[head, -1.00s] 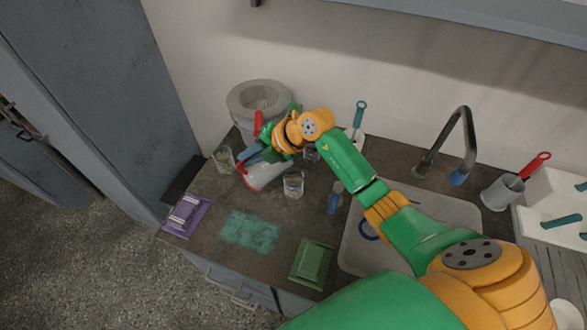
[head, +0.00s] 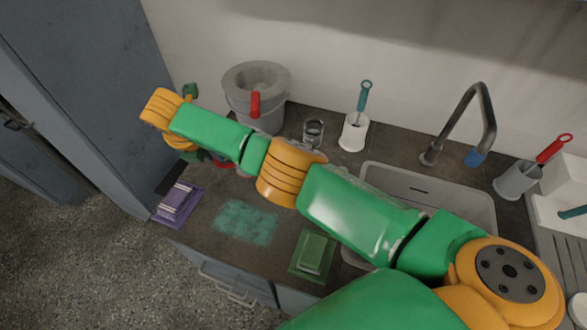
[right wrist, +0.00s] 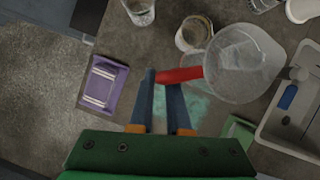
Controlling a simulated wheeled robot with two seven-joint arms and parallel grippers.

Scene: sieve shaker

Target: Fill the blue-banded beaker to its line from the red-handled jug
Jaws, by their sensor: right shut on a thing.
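My right gripper (right wrist: 163,80) is shut on the red handle (right wrist: 180,75) of a clear jug (right wrist: 242,65) in the right wrist view. The jug extends to the right of the fingers, over the counter; its liquid level is not clear. A glass beaker (right wrist: 193,33) stands close beside the jug, and another (right wrist: 140,10) is at the top edge. I cannot make out a blue band on either. In the head view my arm hides most of the jug and these beakers; one glass beaker (head: 313,132) shows behind the arm. My left gripper is not in view.
A grey bucket-like vessel (head: 238,90) with a red handle stands at the back. A white holder (head: 353,134) with a teal-handled tool is near the sink (head: 430,185).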

